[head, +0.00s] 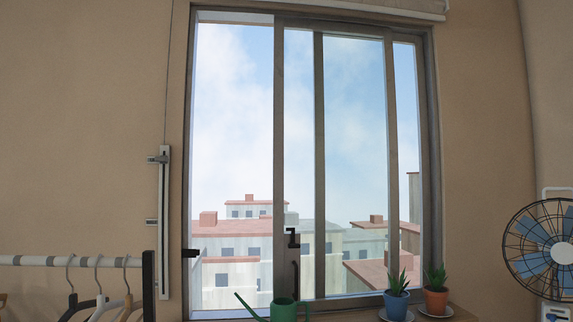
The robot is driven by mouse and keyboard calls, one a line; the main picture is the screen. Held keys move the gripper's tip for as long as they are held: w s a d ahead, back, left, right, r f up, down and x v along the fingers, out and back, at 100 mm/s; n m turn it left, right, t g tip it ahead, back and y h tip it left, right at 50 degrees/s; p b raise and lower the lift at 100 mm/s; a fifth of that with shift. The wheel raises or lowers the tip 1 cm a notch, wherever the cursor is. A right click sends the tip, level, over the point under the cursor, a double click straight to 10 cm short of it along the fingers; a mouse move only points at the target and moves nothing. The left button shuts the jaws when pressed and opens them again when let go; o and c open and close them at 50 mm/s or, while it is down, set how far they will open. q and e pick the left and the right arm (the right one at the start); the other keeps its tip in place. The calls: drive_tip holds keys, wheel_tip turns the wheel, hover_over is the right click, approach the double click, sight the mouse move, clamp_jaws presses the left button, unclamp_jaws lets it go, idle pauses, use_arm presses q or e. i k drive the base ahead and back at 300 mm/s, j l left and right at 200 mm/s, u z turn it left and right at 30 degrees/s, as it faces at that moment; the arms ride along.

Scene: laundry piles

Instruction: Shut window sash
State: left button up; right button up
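The window (437,150) has a grey-brown frame set in the beige wall. A sliding sash stands toward the right, its left upright (279,130) well away from the left jamb (189,150). A gap shows between them, with sky and buildings outside. The sash overlaps the right-hand pane, whose upright (319,150) shows just beside it. A dark latch or handle (293,238) sits low by the sash's left upright. A small dark fitting (191,253) is on the left jamb. Neither of my grippers is in view.
A green watering can (284,310) stands below the sash. Two potted plants, in a blue pot (396,304) and an orange pot (436,300), are at the right of the sill. A clothes rail (80,261) with hangers is at left, a fan (545,250) at right.

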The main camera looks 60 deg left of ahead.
sight(286, 277)
drive_tip(key=u, duration=1.75)
